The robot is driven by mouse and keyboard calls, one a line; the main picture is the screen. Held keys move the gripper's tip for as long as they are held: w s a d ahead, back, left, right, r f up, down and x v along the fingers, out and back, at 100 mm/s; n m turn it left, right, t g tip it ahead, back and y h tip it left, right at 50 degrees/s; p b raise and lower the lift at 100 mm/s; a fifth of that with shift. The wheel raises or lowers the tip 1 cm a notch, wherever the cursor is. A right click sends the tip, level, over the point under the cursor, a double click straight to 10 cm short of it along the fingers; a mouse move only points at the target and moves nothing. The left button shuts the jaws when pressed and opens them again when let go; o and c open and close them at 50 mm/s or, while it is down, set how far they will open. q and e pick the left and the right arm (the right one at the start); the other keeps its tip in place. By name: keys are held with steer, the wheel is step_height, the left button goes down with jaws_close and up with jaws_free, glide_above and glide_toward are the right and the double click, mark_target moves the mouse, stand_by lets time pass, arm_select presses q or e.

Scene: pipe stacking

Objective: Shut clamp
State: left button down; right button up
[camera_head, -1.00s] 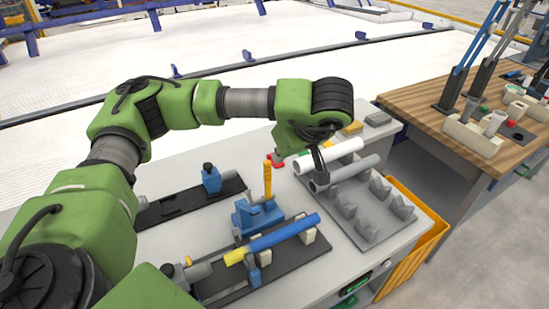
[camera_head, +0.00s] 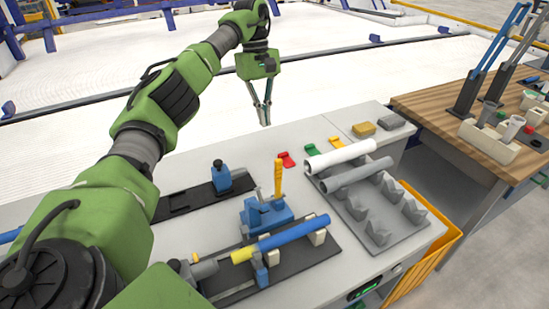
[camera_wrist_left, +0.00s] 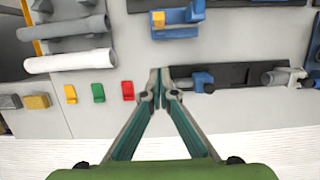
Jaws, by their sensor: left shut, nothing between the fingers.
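The clamp (camera_head: 265,214) is a blue block on the table with a yellow handle (camera_head: 278,178) standing upright. It sits behind a blue pipe with a yellow end (camera_head: 290,234), which lies on a dark fixture with pale supports. The clamp also shows at the top of the left wrist view (camera_wrist_left: 178,20), with the handle seen nearly end-on. My left gripper (camera_head: 265,121) is shut and empty, pointing down beyond the table's far edge, behind and apart from the clamp. Its fingertips meet in the left wrist view (camera_wrist_left: 162,80). My right gripper is not in view.
A grey rack (camera_head: 357,223) holds a white pipe (camera_head: 340,156) and a grey pipe (camera_head: 357,174). Small red (camera_head: 286,159), green and yellow pieces lie near the back edge. A second dark fixture (camera_head: 195,199) with a blue block lies left of the clamp. A yellow crate (camera_head: 440,245) stands at right.

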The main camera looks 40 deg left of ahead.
arm_select(q)
steer(key=p, duration=0.2)
glide_toward(278, 181)
steer(key=w+a+f, duration=0.3)
steer(key=a+f, duration=0.1)
steer(key=d, duration=0.1)
steer(key=s+d+p, duration=0.1)
steer(key=d+p, duration=0.1)
steer(key=shift+s+d, duration=0.2)
steer(key=shift+s, duration=0.2)
